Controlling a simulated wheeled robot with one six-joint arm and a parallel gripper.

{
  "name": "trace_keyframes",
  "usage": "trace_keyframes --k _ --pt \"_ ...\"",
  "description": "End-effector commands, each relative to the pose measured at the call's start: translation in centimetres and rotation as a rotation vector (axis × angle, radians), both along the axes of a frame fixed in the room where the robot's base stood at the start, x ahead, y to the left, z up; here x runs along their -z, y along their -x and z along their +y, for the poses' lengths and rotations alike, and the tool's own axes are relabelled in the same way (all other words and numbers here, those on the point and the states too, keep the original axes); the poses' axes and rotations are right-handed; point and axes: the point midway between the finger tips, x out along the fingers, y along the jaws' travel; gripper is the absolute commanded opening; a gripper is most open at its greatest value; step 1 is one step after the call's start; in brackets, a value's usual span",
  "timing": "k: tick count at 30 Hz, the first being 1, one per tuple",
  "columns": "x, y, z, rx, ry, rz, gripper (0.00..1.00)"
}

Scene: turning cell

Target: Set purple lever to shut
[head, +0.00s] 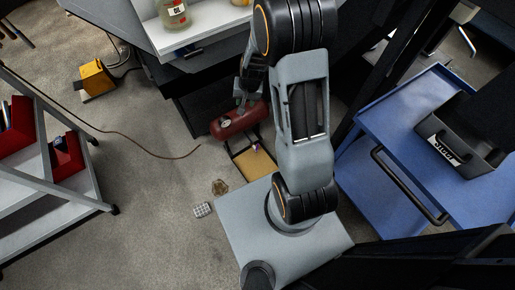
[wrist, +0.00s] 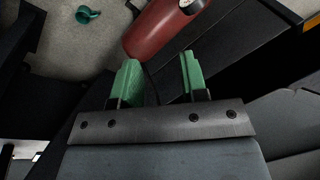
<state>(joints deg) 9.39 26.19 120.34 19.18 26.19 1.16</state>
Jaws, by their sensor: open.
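A small purple part (head: 256,147), perhaps the lever, shows in the head view just right of a dark red cylinder (head: 232,122), above a tan panel. It is too small to tell its position. The cylinder bears a round gauge, and the wrist view shows the cylinder (wrist: 160,28) at the top, beyond my fingertips. My gripper (wrist: 158,75) has two green fingers spread apart with nothing between them. They point toward the cylinder and seem apart from it. No purple part shows in the wrist view.
A tan panel (head: 254,165) in a dark frame lies below the cylinder. A blue cart (head: 390,125) with a dark bin (head: 462,140) stands right. A grey shelf with red bins (head: 68,155) stands left. A yellow box (head: 96,78) lies on the floor. A green cup (wrist: 86,14) shows in the wrist view.

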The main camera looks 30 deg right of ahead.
Motion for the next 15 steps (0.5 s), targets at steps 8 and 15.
trace_keyframes --k 8,15 --pt "16.7 -0.5 -3.7 0.245 -0.013 0.082 0.40" --pt "24.3 1.3 -5.2 0.363 0.002 0.120 0.40"
